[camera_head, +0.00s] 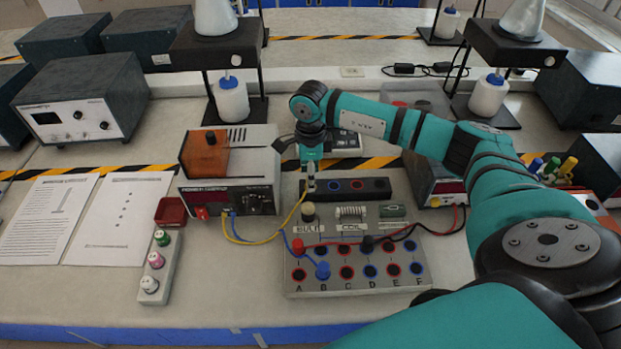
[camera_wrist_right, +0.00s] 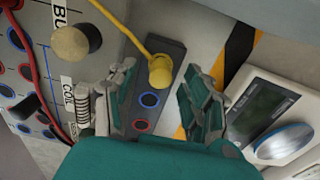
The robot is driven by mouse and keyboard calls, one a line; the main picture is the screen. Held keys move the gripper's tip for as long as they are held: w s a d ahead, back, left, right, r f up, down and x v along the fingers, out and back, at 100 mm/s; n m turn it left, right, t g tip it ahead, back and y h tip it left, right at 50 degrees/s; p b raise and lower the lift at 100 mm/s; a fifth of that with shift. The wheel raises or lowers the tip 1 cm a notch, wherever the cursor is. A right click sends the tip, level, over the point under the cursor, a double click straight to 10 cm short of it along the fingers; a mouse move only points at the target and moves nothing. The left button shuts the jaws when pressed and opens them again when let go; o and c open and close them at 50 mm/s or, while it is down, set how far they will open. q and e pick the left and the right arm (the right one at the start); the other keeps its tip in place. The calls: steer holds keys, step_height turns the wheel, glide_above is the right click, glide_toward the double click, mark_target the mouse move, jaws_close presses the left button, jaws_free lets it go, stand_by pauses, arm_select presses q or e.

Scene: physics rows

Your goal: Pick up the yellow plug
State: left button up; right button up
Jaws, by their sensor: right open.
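The yellow plug (camera_wrist_right: 160,71) stands at one end of a dark socket strip (camera_wrist_right: 160,122), with its yellow cable running from it. In the wrist view it lies between and just beyond the fingertips of my right gripper (camera_wrist_right: 158,82), which is open and empty, with a gap on each side. In the head view my right gripper (camera_head: 310,182) points down over the left end of the socket strip (camera_head: 362,188) and mostly hides the plug. Whether the fingertips are down to the plug's height is hard to tell. My left gripper is not in view.
A panel with sockets (camera_head: 355,284), a bulb, a coil and red, black and blue leads lies in front of the strip. A power supply (camera_head: 232,185) stands to the left. A scale (camera_wrist_right: 275,120) sits close beside the right finger in the wrist view.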

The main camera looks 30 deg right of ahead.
steer(key=shift+f, duration=0.85)
steer(key=shift+c, duration=0.4)
jaws_close()
steer(key=shift+r, duration=0.1)
step_height(320, 180, up, 10)
steer(key=shift+f+b, duration=0.1)
steer(key=shift+b, duration=0.85)
